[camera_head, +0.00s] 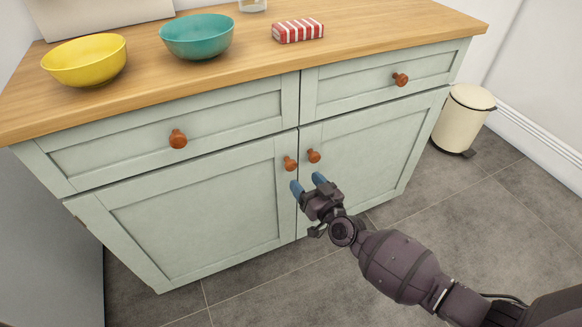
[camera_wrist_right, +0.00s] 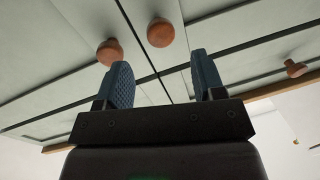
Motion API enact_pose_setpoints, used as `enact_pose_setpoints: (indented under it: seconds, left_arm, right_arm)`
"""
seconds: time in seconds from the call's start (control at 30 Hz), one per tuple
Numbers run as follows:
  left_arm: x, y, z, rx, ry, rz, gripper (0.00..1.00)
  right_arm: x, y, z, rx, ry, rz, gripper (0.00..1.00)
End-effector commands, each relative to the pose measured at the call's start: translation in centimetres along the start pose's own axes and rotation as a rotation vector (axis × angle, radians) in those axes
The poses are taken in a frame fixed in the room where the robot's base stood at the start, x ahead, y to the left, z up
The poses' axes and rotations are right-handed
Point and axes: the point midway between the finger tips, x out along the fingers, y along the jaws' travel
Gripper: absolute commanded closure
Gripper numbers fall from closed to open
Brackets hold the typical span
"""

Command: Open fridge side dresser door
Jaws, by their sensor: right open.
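The dresser is pale green with a wooden top. Its left door (camera_head: 200,215) and right door (camera_head: 375,155) are both shut. The left door's round wooden knob (camera_head: 290,163) and the right door's knob (camera_head: 314,156) sit close together at the upper inner corners. My right gripper (camera_head: 307,183) is open and empty just below the two knobs. In the right wrist view the two blue fingers (camera_wrist_right: 160,82) stand apart, with one knob (camera_wrist_right: 109,52) by the left finger and another knob (camera_wrist_right: 160,32) beyond the gap. My left gripper is not in view.
Two drawers with knobs (camera_head: 178,139) (camera_head: 400,79) are above the doors. A yellow bowl (camera_head: 85,62), a teal bowl (camera_head: 197,37) and a red-striped item (camera_head: 298,31) are on top. A cream bin (camera_head: 465,118) stands right. Grey floor in front is clear.

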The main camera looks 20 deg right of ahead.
Motion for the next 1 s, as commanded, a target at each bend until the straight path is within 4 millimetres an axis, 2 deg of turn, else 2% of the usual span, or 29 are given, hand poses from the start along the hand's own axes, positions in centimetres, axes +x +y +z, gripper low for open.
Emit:
enact_pose_setpoints:
  seconds: [0.03,0.3,0.5,0.7,0.97,1.0]
  left_arm:
    - [0.1,0.1,0.2,0.000,-0.003,0.003,0.57]
    - [0.2,0.2,0.1,-0.012,0.036,0.002,0.57]
    - [0.3,0.1,0.3,-0.025,0.055,-0.005,0.57]
    - [0.3,0.0,0.1,-0.031,0.071,-0.010,0.57]
    - [0.2,-0.1,0.0,-0.031,0.073,-0.012,0.57]
    - [0.2,-0.1,0.0,-0.031,0.072,-0.012,0.57]
  right_arm:
    - [0.8,0.0,0.5,0.001,-0.004,0.001,0.37]
    - [4.7,0.0,0.5,0.002,-0.005,0.001,0.37]
    - [6.8,0.0,0.5,0.001,-0.006,0.000,0.37]
    - [7.7,0.0,0.3,-0.001,-0.004,0.000,0.37]
    - [7.8,0.0,0.1,0.000,-0.003,0.000,0.37]
    - [7.8,0.0,0.1,0.000,-0.003,0.000,0.40]
